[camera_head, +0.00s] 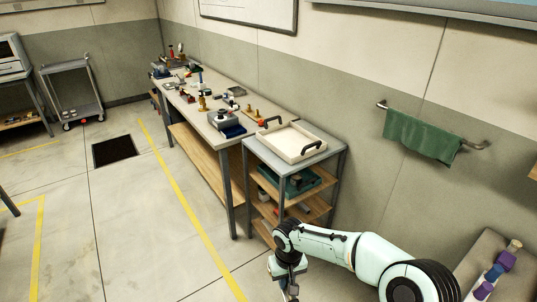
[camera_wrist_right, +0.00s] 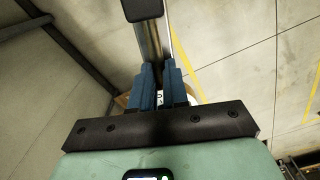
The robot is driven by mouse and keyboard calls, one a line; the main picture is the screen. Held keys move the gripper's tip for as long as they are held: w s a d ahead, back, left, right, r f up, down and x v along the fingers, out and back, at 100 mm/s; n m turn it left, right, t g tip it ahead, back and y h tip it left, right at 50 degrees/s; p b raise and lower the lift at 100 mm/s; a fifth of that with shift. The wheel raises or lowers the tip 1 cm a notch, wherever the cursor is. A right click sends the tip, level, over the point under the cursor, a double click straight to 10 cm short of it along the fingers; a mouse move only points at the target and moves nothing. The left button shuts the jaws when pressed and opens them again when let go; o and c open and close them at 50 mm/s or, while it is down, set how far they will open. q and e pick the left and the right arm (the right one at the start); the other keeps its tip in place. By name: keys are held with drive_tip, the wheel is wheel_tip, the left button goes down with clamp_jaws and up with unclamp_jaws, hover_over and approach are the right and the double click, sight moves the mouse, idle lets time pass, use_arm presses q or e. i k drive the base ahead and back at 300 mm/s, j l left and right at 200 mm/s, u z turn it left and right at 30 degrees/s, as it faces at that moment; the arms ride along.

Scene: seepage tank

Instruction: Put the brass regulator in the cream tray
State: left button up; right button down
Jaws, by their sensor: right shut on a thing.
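The cream tray (camera_head: 289,144), with two dark handles, lies on top of a small grey shelf unit and looks empty. My right gripper (camera_head: 291,294) is low at the bottom edge of the head view, in front of the shelf unit and well apart from the tray. In the right wrist view its blue fingers (camera_wrist_right: 160,88) are shut on a mostly hidden thing with a pale, round-looking face (camera_wrist_right: 159,98). I cannot tell whether this is the brass regulator. A small brass-coloured piece (camera_head: 203,103) stands on the long workbench. My left gripper is not in view.
The long workbench (camera_head: 217,135) holds many small items and adjoins the shelf unit (camera_head: 330,148). A green towel (camera_head: 420,137) hangs on a wall rail at right. A bench with purple pieces (camera_head: 497,269) stands at lower right. The floor at left is open around a dark grate (camera_head: 115,151).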

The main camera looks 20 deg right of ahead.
sight(291, 136)
drive_tip(key=i+l+u, duration=0.1)
drive_tip(key=i, duration=1.3)
